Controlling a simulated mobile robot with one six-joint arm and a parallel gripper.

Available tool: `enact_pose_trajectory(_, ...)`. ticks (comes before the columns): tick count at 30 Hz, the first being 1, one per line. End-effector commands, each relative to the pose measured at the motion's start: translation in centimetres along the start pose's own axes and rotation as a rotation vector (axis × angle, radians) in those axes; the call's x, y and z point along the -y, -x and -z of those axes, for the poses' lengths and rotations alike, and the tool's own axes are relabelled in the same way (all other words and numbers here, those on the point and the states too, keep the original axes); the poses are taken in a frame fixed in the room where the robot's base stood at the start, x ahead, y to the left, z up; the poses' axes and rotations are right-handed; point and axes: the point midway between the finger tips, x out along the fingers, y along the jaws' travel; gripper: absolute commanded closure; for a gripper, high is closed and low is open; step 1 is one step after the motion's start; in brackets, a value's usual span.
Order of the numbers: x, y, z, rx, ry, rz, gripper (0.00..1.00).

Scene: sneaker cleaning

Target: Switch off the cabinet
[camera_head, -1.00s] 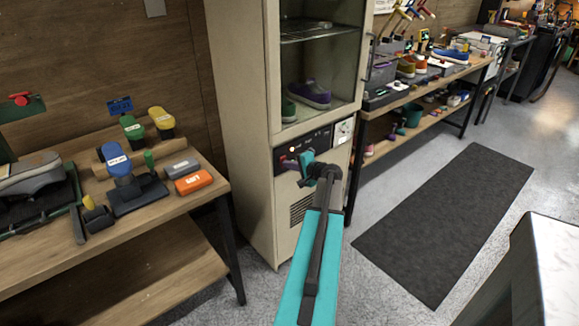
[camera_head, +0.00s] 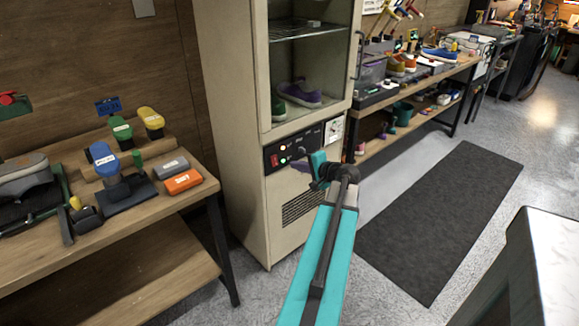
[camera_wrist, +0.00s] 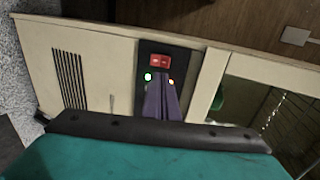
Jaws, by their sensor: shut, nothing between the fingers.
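The cream cabinet (camera_head: 235,120) stands upright with a glass-fronted upper part. Its black control panel (camera_head: 305,141) sits below the glass and also shows in the wrist view (camera_wrist: 145,50). A red rocker switch (camera_wrist: 159,61) is on this panel, with a lit green lamp (camera_wrist: 148,77) and a small orange lamp (camera_wrist: 171,82) beside it. The red switch also shows in the head view (camera_head: 274,161). My gripper (camera_wrist: 161,84) is shut and empty, its purple fingers pointing at the panel, with tips close to the lamps and switch. I cannot tell whether they touch the panel.
A purple shoe (camera_head: 302,95) is inside the cabinet. A wooden bench (camera_head: 120,225) with brushes and a grey shoe stands at left. Shelves with shoes (camera_head: 420,80) stand at right. A dark mat (camera_head: 440,220) lies on open floor; a pale-topped table (camera_head: 550,250) is at lower right.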

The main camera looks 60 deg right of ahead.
Motion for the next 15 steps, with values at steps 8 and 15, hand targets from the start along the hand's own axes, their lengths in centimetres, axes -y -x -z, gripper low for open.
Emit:
enact_pose_trajectory(8,0.1,2.5,-0.1,0.001,0.0,0.0,1.0)
enact_pose_trajectory(15,0.1,2.7,-0.1,0.002,0.0,-0.001,1.0)
